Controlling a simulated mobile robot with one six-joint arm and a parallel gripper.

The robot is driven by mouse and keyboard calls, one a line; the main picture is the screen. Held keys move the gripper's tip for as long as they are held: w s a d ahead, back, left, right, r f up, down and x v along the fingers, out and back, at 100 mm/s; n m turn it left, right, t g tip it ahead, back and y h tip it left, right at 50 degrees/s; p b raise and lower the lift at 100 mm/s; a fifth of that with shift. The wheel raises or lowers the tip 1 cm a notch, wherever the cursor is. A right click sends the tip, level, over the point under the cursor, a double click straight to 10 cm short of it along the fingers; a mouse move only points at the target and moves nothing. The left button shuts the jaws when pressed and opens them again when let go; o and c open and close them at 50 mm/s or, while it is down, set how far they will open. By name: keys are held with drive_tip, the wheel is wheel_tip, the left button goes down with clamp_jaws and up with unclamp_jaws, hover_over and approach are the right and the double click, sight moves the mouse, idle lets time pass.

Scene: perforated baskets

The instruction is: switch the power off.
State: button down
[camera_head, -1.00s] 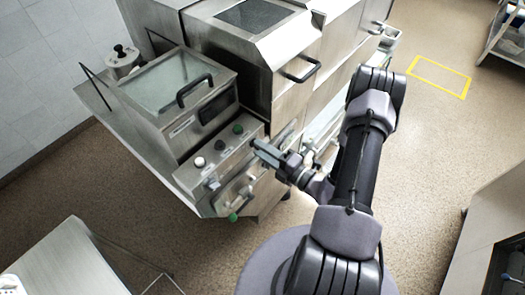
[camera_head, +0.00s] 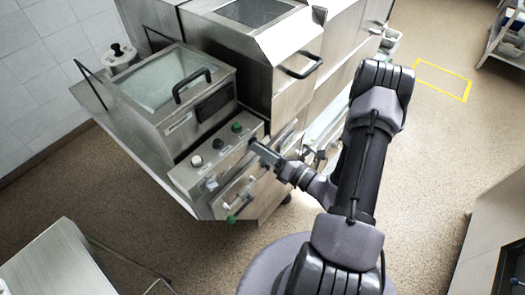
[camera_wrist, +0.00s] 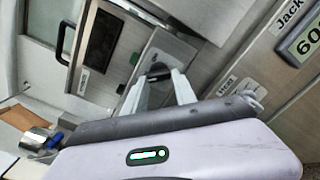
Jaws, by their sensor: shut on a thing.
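The steel machine's control panel (camera_head: 190,177) carries a white button (camera_head: 197,161), a green button (camera_head: 237,128) and a small dark control between them. My gripper (camera_head: 258,147) reaches from the right to the right end of this panel. In the wrist view, my gripper's two pale fingers (camera_wrist: 159,80) are closed on a dark rounded knob (camera_wrist: 158,68) on the panel's steel face. The fingers hide much of the knob. I cannot read any label beside it or tell its turned position.
A glass-lidded box (camera_head: 165,78) with a black handle sits behind the panel. A green knob (camera_head: 232,219) sticks out below. A steel table (camera_head: 62,268) stands at lower left. The floor (camera_head: 440,150) at right is clear.

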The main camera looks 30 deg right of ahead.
drive_tip(key=shift+n, duration=0.4)
drive_tip(key=c, duration=1)
unclamp_jaws()
drive_tip(key=shift+s, duration=0.1)
drive_tip(key=p+v, duration=0.1)
drive_tip(key=v, duration=1.6)
drive_tip(key=shift+s, duration=0.15)
